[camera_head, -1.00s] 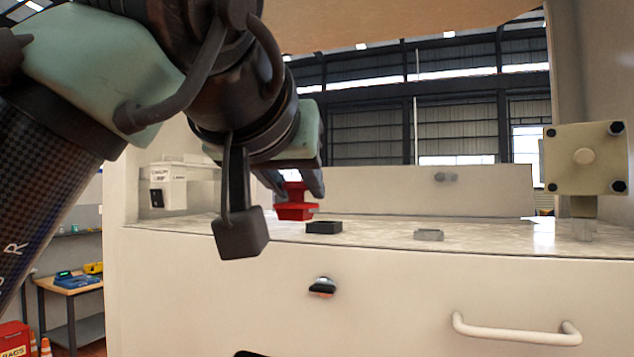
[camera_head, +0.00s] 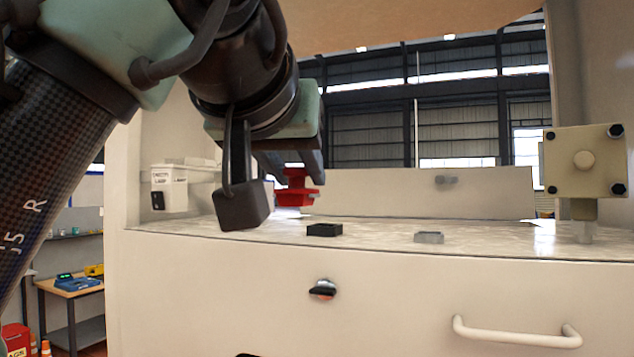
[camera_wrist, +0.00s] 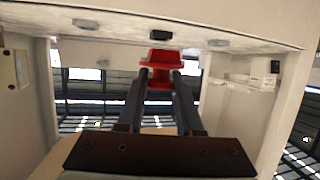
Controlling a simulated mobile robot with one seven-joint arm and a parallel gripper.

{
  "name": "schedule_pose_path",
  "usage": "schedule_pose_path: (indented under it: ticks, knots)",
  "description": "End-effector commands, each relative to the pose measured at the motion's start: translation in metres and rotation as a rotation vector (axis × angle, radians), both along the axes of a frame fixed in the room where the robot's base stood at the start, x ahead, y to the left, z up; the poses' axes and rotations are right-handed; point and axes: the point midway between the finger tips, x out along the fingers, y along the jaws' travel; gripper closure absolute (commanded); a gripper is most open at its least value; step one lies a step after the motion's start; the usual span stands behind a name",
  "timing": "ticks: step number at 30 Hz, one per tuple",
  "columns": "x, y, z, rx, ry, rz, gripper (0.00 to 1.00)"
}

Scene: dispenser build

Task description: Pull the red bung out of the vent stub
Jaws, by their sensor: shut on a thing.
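The red bung (camera_head: 296,198) is stepped, with a wide lower block and a narrower neck. My gripper (camera_head: 291,172) is shut on it from above and holds it over the pale worktop, with a visible gap below it. In the wrist view the bung (camera_wrist: 157,60) sits between the two dark fingertips (camera_wrist: 160,73). A low black square fitting (camera_head: 324,229) with an open top stands on the worktop, below and right of the bung. A small grey fitting (camera_head: 429,237) stands further right. I cannot tell which fitting is the vent stub.
A cream box on a post (camera_head: 585,161) stands at the right end of the worktop (camera_head: 375,238). A white labelled box (camera_head: 170,188) is at the back left. A black knob (camera_head: 322,289) and a pale handle (camera_head: 516,333) stick out from the front panel.

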Motion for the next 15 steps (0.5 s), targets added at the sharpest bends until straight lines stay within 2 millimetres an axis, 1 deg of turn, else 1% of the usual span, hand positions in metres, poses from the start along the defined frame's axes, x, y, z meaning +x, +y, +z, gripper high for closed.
schedule_pose_path:
  ticks: [15]
  knots:
    - [0.0, -0.001, 0.038, -0.001, -0.001, -0.001, 1.0]
